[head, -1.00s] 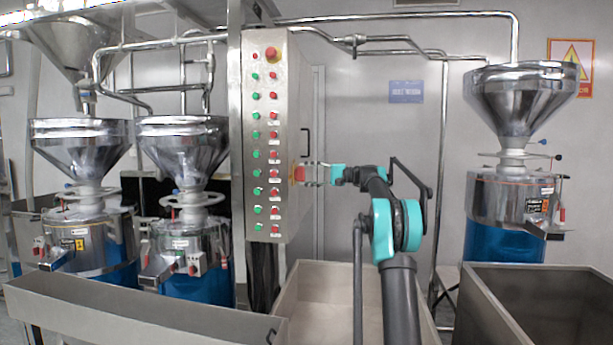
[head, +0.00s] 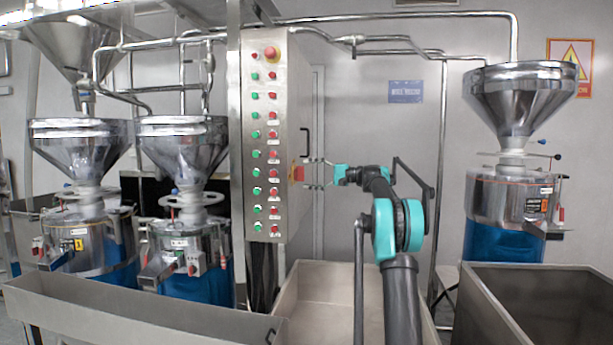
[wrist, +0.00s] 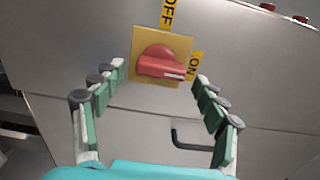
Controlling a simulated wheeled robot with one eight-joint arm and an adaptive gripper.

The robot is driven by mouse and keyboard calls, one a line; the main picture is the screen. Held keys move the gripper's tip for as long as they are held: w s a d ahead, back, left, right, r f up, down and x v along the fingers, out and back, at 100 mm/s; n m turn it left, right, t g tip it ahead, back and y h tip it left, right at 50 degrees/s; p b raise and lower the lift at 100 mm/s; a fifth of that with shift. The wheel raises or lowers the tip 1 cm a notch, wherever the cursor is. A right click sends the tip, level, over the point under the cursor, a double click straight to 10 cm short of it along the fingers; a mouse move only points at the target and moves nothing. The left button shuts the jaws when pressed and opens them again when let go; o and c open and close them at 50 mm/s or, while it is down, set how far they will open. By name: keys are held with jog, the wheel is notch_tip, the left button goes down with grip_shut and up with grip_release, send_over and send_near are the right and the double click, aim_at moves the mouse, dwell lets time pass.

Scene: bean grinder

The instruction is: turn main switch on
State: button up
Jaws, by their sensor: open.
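The main switch is a red rotary knob (wrist: 160,64) on a yellow square plate (wrist: 146,38), on the side of the steel control cabinet. In the wrist view its white mark points right, at the ON label (wrist: 195,66); the OFF label (wrist: 167,13) is above the plate. The switch also shows edge-on in the head view (head: 298,174). My gripper (head: 322,174) is open in front of it, a little off the cabinet. In the wrist view its fingers (wrist: 160,78) are spread to either side of the knob, with nothing between them held.
The control cabinet (head: 300,100) carries rows of green and red buttons on its front. A black door handle (wrist: 190,140) sticks out near the right finger. A beige bin (head: 325,285) stands below my arm, and a steel pipe (head: 440,190) rises behind it.

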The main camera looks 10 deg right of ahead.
jog(key=v, duration=1)
jog(key=shift+d, duration=0.35)
jog(key=shift+s, duration=0.1)
jog(key=s+a+f+g+h, duration=0.1)
jog(key=s+a+f+h, duration=0.5)
jog(key=s+f, duration=0.55)
jog(key=s+a+f+g+h, duration=0.1)
jog(key=s+a+f+h, duration=0.2)
jog(key=s+a+f, duration=0.8)
jog(key=s+d+f+n+h, duration=0.2)
jog(key=s+d+f+h, duration=0.2)
jog(key=s+f, duration=0.8)
jog(key=s+d+f+n+h, duration=0.1)
jog(key=s+d+f+h, duration=0.3)
jog(key=s+f, duration=0.9)
jog(key=s+d, duration=0.1)
jog(key=s, duration=0.4)
jog(key=shift+n+t, duration=0.3)
jog(key=shift+n, duration=0.1)
